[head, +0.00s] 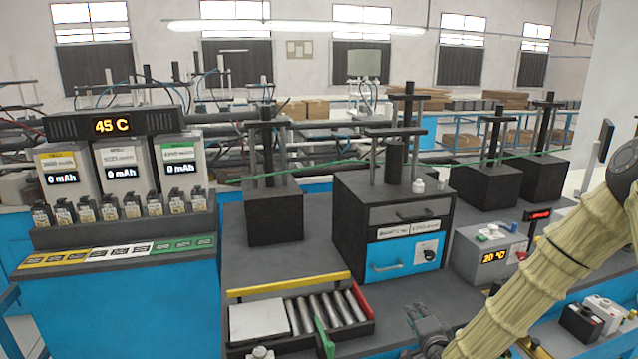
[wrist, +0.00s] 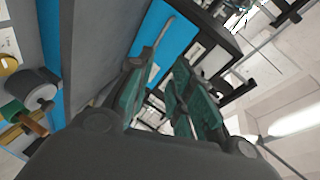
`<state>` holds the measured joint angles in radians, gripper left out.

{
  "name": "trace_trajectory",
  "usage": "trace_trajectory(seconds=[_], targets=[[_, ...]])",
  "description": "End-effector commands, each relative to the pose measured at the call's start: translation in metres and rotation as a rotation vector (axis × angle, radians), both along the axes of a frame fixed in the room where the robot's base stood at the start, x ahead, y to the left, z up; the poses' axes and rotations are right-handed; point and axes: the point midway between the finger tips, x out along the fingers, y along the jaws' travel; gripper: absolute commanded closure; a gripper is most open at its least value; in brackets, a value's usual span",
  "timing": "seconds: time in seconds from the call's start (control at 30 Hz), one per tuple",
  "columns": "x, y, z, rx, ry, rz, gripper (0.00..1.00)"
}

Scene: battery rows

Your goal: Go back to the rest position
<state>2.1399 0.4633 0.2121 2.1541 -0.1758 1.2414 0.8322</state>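My gripper (head: 428,330) is low at the front of the bench in the head view, at the lower end of my tan-sleeved arm. It is right of the tray of metal cylinders and in front of the black drawer unit. In the wrist view, the gripper (wrist: 160,88) shows two teal-padded fingers apart, with nothing between them. My arm hides part of the bench's right side.
The tray (head: 362,329) holds several metal cylinders and a white block. The drawer unit (head: 345,238) has a blue lower drawer. A 20 °C box (head: 480,252) stands to its right. The 45 °C charging rack (head: 120,234) is at left. White-topped boxes (head: 600,312) sit at lower right.

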Motion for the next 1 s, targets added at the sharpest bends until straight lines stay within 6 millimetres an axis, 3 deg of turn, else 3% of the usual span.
trace_trajectory(seconds=[0.03,0.1,0.37,0.5,0.67,0.8,1.0], targets=[[-0.015,0.008,-0.031,-0.044,0.057,0.029,0.79],[-0.035,0.016,-0.063,-0.104,0.131,0.071,0.79],[-0.12,0.039,-0.171,-0.313,0.389,0.243,0.79],[-0.173,0.046,-0.221,-0.417,0.523,0.349,0.79],[-0.243,0.049,-0.273,-0.532,0.679,0.49,0.79],[-0.312,0.048,-0.313,-0.634,0.823,0.64,0.79],[-0.408,0.041,-0.349,-0.749,1.007,0.862,0.79]])
